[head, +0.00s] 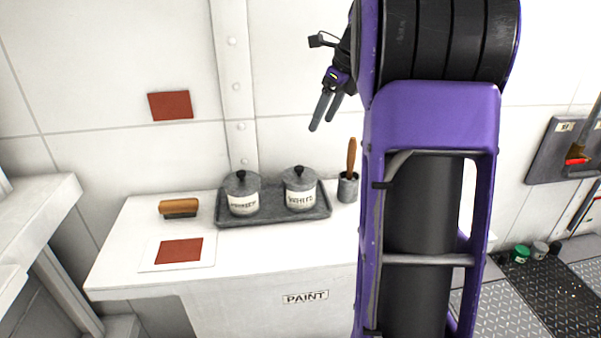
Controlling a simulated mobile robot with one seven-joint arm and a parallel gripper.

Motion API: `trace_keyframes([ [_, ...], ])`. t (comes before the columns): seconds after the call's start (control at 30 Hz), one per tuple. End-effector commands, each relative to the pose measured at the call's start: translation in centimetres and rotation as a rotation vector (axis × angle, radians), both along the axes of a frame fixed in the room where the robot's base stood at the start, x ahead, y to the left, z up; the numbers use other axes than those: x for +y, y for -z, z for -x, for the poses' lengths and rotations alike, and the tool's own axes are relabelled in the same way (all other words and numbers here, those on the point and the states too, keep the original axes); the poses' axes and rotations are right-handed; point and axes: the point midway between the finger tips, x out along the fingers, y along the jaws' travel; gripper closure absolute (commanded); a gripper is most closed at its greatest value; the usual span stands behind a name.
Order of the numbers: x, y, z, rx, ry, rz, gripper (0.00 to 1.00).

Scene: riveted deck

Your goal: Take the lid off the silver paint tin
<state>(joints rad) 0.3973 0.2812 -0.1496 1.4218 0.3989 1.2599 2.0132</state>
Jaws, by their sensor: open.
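Two grey paint tins with lids, black knobs and pale labels stand on a tray: a left tin (243,204) and a right tin (299,200). The lettering is too small to read surely, so I cannot tell which is the silver one. The left lid (241,184) and the right lid (299,178) both sit on their tins. My gripper (320,125) is open and empty, pointing down, above the tins in the picture and nearest the right one. It touches neither tin.
The dark tray (274,216) lies on a white bench (125,262) marked PAINT. A brush (179,209) and a red sample card (179,251) lie to its left. A grey cup (347,188) with a wooden handle in it stands to its right. My arm hides the bench's right end.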

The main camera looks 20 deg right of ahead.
Motion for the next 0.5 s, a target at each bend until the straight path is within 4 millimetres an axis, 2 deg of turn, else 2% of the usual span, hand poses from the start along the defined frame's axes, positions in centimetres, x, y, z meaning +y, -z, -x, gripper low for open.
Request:
trace_keyframes([
  [0.03, 0.2, 1.2, -0.3, 0.003, 0.000, -0.002, 0.34],
  [0.3, 1.3, 6.6, -2.3, 0.003, -0.002, -0.001, 0.34],
  [0.5, 1.9, 9.6, -3.5, 0.001, -0.002, 0.001, 0.34],
])
